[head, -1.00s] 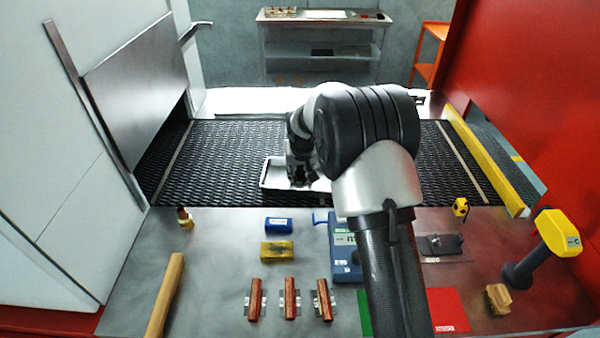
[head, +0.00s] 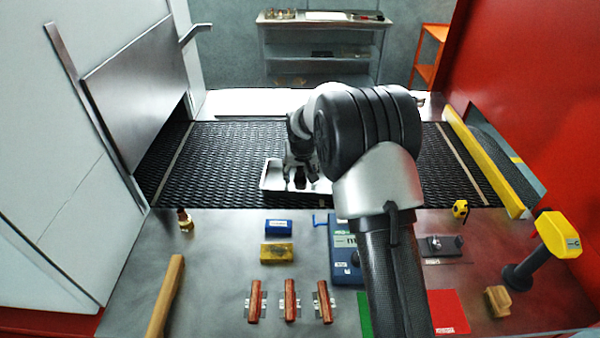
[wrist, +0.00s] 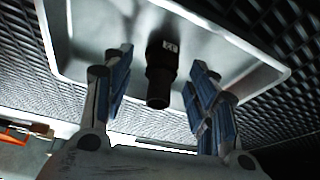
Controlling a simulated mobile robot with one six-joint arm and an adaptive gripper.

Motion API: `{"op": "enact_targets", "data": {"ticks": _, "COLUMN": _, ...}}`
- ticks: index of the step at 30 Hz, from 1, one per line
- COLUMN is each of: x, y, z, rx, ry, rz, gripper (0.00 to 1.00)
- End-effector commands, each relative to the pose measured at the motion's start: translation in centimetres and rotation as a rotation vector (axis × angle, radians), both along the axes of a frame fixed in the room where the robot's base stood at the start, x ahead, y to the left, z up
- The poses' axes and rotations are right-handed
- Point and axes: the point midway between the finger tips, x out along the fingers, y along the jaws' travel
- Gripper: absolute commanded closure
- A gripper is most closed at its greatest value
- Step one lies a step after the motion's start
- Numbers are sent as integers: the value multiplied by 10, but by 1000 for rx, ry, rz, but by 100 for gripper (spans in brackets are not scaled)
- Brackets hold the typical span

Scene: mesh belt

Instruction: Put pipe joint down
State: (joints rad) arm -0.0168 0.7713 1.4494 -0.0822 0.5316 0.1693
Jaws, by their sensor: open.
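The pipe joint (wrist: 161,75) is a dark, stepped cylinder in the wrist view, at the white tray (wrist: 84,52). In the head view the tray (head: 268,176) lies on the mesh belt, and the dark joint (head: 300,183) shows small under the arm. My gripper (wrist: 160,62) is open, with one blue-padded finger on each side of the joint and a visible gap to both. My gripper also shows over the tray in the head view (head: 299,178). My arm hides the tray's right part there.
The mesh belt (head: 225,150) is clear left of the tray. A yellow rail (head: 485,160) edges its right side. The front steel table (head: 215,270) holds a brass fitting (head: 185,220), blue (head: 278,227) and yellow (head: 277,252) blocks, several red-brown bars and a yellow-headed stand (head: 557,233).

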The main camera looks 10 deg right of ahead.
Motion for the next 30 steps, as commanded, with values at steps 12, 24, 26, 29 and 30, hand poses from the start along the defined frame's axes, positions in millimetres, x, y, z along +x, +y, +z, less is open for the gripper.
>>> {"op": "enact_targets", "data": {"ticks": 12, "x": -32, "y": 3, "z": 81, "rx": 1, "ry": -3, "rz": 0, "gripper": 47}}
{"op": "enact_targets", "data": {"ticks": 24, "x": -64, "y": 3, "z": 134, "rx": 0, "ry": -7, "rz": 4, "gripper": 47}}
{"op": "enact_targets", "data": {"ticks": 26, "x": -83, "y": 2, "z": 153, "rx": -2, "ry": -10, "rz": 7, "gripper": 47}}
{"op": "enact_targets", "data": {"ticks": 29, "x": -129, "y": 0, "z": 189, "rx": -2, "ry": -13, "rz": 16, "gripper": 47}}
{"op": "enact_targets", "data": {"ticks": 30, "x": -151, "y": -1, "z": 202, "rx": -3, "ry": -13, "rz": 20, "gripper": 47}}
